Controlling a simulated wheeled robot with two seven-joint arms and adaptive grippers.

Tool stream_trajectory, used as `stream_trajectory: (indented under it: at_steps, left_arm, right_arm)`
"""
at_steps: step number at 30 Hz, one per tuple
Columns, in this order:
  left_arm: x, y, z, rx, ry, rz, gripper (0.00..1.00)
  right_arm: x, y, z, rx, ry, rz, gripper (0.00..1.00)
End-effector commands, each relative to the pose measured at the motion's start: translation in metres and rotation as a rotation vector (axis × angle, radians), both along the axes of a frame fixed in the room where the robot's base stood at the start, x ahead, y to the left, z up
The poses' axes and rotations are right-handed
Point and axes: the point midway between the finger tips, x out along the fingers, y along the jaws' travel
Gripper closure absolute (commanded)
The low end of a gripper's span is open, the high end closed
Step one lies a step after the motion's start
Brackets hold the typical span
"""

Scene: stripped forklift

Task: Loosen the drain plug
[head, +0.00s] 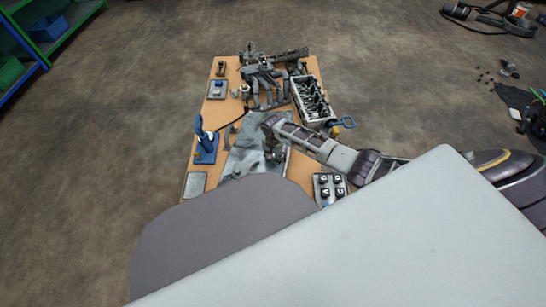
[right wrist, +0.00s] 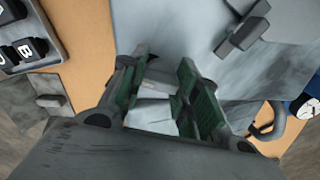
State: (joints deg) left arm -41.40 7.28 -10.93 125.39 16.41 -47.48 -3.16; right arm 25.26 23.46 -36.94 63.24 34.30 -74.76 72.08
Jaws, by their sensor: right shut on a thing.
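My right gripper (head: 272,152) reaches down over the grey metal plate (head: 240,158) in the middle of the orange bench. In the right wrist view its two green-padded fingers (right wrist: 165,82) stand a little apart, closed on a small grey piece between them. This piece sits at the plate and looks like the drain plug, but the fingers hide most of it. A grey T-shaped fitting (right wrist: 243,32) stands on the plate beside the fingers, apart from them. My left gripper is not in view.
A blue stand (head: 205,148) is left of the plate. An engine block (head: 311,98) and pipes (head: 264,85) lie farther back. A lettered button panel (head: 330,188) is at front right. In the wrist view a gauge (right wrist: 308,107) shows at the right edge.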

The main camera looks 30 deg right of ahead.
Motion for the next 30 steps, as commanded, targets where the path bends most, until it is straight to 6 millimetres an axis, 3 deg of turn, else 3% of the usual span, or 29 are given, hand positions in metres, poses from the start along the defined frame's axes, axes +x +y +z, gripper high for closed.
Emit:
stream_trajectory:
  at_steps: [13, 23, 24, 27, 30]
  left_arm:
    - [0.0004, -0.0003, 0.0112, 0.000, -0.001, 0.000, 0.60]
    - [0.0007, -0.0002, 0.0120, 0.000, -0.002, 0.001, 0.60]
    - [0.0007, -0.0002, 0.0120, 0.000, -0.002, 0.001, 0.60]
    - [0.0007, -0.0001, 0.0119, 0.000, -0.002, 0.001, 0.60]
    - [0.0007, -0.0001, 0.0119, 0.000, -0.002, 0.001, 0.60]
  right_arm:
    - [-0.0007, -0.0001, 0.0007, 0.000, 0.001, 0.236, 0.94]
    - [-0.0008, 0.0000, 0.0000, 0.000, 0.001, 0.270, 0.94]
    - [-0.0008, 0.0000, 0.0000, 0.000, 0.001, 0.270, 0.67]
    - [-0.0008, 0.0000, 0.0000, 0.000, 0.001, 0.269, 0.54]
    - [-0.0006, 0.0000, 0.0001, 0.000, 0.001, 0.269, 0.54]
